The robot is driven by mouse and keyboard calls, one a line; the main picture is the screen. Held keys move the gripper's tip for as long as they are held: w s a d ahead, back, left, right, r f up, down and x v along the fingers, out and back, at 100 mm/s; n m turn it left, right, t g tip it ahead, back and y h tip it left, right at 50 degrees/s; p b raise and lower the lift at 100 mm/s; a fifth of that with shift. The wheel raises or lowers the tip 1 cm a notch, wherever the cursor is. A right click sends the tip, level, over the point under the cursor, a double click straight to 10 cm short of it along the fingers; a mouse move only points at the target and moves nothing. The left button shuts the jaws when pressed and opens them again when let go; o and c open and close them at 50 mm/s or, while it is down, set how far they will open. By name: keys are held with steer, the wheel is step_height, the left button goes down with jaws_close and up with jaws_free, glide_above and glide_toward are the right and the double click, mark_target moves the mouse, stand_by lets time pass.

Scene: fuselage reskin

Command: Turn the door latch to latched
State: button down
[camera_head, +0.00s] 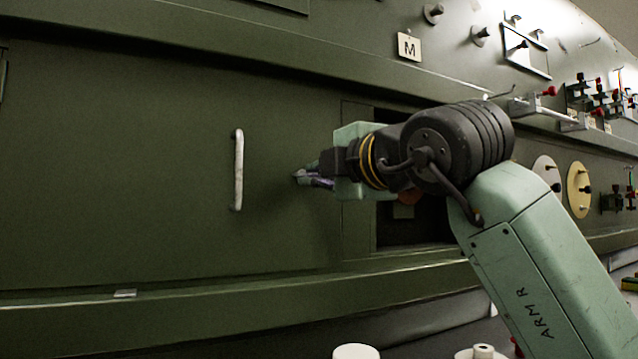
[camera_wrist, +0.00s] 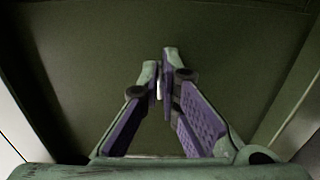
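The dark green door panel (camera_head: 120,170) fills the left of the head view, with an upright pale bar handle (camera_head: 238,170) on it. My gripper (camera_head: 302,177) is at the door face, right of the handle and near the panel's right side. In the wrist view my gripper (camera_wrist: 160,68) has its two purple-padded fingers drawn together at the tips. A narrow pale piece (camera_wrist: 158,90), which looks like the door latch, shows between them. Most of it is hidden by the fingers, so its angle cannot be told. The door surface also fills the wrist view's background (camera_wrist: 235,50).
A dark opening (camera_head: 400,225) lies behind my wrist, right of the door. A ledge (camera_head: 220,306) runs below the door. A plate marked M (camera_head: 409,46) is above. Pegs, clamps and round discs (camera_head: 579,190) stick out of the wall at right. A white cylinder (camera_head: 356,351) stands at the bottom.

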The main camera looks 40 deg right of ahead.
stand_by(0.5)
steer(key=c, duration=1.8)
jaws_free()
steer(key=v, duration=1.2)
